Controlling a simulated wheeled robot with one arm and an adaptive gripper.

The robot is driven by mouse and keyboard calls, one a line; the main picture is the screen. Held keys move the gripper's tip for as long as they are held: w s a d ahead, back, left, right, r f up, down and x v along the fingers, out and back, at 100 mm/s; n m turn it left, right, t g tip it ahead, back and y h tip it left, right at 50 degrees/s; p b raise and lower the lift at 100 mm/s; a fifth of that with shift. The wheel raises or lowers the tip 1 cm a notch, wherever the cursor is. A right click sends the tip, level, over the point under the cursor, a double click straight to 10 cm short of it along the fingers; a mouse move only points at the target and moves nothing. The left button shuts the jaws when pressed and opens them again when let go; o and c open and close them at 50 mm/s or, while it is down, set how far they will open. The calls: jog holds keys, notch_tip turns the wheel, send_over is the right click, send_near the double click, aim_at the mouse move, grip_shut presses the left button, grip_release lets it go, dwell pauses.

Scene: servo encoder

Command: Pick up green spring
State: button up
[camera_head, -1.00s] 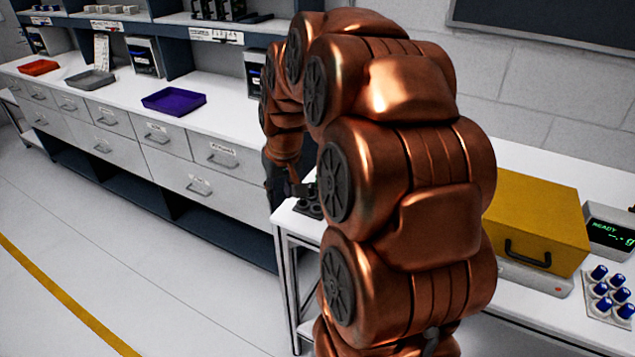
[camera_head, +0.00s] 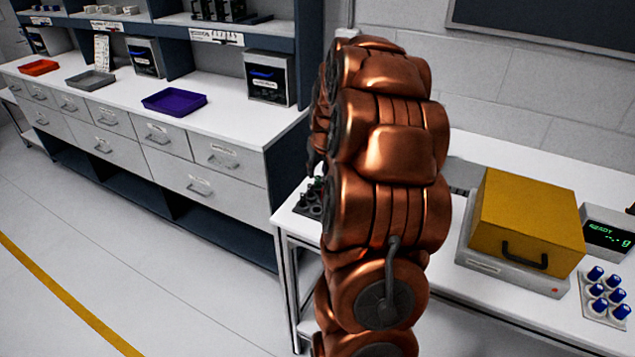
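My copper-coloured arm stands in the middle of the picture and hides much of the right-hand table.
A long bench at left holds purple (camera_head: 174,102), grey (camera_head: 90,79) and red (camera_head: 38,67) trays. The floor at left is clear.

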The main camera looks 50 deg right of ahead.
aim_at(317, 177)
jog(key=shift+p+x, duration=0.75)
jog(key=shift+x, duration=1.35)
jog(key=shift+s+a, duration=0.1)
jog(key=shift+s, duration=0.1)
jog(key=shift+c, duration=0.5)
grip_shut()
